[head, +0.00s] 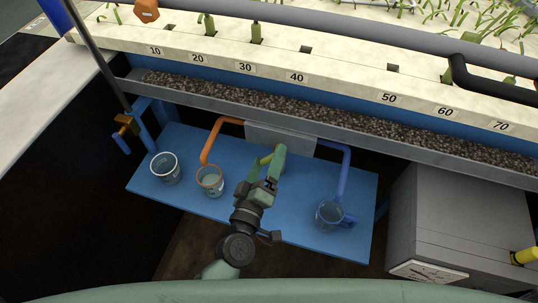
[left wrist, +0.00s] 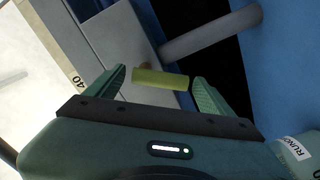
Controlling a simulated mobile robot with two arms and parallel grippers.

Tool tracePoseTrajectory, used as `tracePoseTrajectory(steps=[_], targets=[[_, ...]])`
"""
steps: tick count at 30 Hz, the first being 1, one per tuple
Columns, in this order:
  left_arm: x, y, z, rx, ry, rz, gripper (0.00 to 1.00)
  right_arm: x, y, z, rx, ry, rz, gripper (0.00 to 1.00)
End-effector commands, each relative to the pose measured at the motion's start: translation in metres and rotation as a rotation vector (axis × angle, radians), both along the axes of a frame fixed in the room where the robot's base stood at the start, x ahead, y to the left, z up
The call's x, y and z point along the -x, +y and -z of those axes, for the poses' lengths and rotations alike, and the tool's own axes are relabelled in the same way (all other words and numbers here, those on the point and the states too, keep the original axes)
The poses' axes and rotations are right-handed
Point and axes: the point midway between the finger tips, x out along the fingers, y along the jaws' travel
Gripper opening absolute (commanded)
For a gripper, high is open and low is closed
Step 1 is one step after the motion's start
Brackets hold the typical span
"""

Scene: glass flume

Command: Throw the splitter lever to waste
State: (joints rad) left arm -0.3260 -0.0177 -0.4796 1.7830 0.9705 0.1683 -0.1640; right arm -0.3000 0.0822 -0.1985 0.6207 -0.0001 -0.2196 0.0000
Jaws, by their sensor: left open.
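The splitter is a grey box (head: 295,139) under the gravel channel, with an orange pipe (head: 209,139) leaving its left side and a blue pipe (head: 344,174) its right side. Its yellow-green lever (head: 265,160) is partly hidden behind my left gripper (head: 272,170). In the left wrist view the lever (left wrist: 160,79) lies across the gap between the fingers of my left gripper (left wrist: 157,84). The jaws are open, with a small gap showing at the right finger; whether the left finger touches the lever I cannot tell. My right gripper is not in view.
On the blue shelf (head: 285,217) stand an orange-rimmed cup (head: 210,181), a white-rimmed cup (head: 165,169) and a blue cup (head: 329,214). A grey cabinet (head: 440,215) is at the right. The numbered flume edge (head: 340,81) runs above.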

Motion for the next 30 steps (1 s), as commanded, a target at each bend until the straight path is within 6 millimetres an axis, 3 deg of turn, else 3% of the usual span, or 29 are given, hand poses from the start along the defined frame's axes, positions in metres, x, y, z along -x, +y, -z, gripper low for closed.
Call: tracePoseTrajectory(steps=[4, 12, 19, 30], targets=[[-0.0100, -0.0032, -0.0001, 0.000, 0.001, 0.001, 0.83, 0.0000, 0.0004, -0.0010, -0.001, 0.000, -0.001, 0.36], [-0.0110, -0.0037, 0.0002, 0.000, 0.001, 0.002, 0.83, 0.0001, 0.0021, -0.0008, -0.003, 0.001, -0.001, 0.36], [-0.0108, -0.0037, 0.0002, 0.000, 0.001, 0.002, 0.20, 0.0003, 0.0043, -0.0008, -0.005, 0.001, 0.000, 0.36], [-0.0103, -0.0049, 0.0017, 0.069, 0.024, 0.002, 0.20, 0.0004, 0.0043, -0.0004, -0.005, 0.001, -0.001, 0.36]])
